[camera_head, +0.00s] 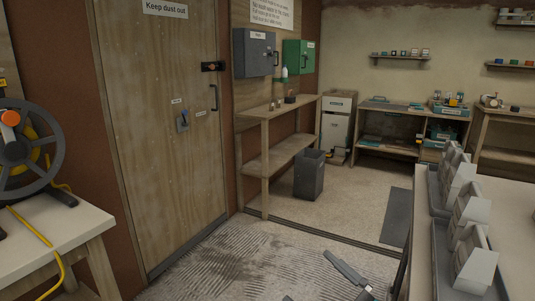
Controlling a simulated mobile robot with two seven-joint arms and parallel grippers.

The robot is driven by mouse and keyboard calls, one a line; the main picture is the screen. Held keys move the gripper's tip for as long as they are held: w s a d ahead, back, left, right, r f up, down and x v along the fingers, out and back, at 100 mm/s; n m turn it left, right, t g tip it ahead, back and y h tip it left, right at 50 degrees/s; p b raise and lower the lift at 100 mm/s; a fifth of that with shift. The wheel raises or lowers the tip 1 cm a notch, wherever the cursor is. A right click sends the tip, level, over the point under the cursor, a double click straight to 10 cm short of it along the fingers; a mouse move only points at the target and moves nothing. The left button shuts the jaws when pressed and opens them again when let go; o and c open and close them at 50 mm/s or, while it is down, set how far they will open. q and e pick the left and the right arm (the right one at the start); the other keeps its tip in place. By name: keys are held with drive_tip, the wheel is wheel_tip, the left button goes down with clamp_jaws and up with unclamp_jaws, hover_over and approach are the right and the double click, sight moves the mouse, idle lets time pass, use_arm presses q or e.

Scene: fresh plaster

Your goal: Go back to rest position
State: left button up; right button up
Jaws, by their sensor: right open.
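My right gripper (318,276) shows at the bottom edge of the head view, over the floor. One long grey finger is visible and a small grey tip shows to its left; the fingers are apart with nothing seen between them. The rest of the gripper is cut off by the frame. My left gripper is not in view.
A table with a cable reel (20,150) and yellow cable stands at the left. A closed wooden door (160,120) is behind it. A bench at the right carries grey trays (438,245) with pale blocks. A dark bin (309,175) stands by a wooden shelf (283,153). The middle floor is clear.

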drive_tip(key=s+d+f+m+g+h, duration=0.35)
drive_tip(key=s+f+m+h, duration=0.3)
drive_tip(key=f, duration=0.45)
drive_tip(key=s+d+f+m+g+h, duration=0.2)
drive_tip(key=s+d+f+m+h, duration=0.2)
drive_tip(key=s+f+m+h, duration=0.55)
use_arm(q)
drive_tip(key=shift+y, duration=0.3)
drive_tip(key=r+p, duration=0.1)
drive_tip(key=p, duration=0.1)
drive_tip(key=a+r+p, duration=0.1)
drive_tip(key=p, duration=0.1)
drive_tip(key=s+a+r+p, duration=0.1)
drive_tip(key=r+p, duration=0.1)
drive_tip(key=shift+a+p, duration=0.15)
drive_tip(key=shift+p, duration=0.2)
use_arm(e)
drive_tip(key=w+d+r+n+y, duration=0.1)
drive_tip(key=w+n+t+y, duration=0.1)
drive_tip(key=y, duration=0.1)
drive_tip(key=shift+w+d+r, duration=0.25)
drive_tip(key=shift+d+r, duration=0.15)
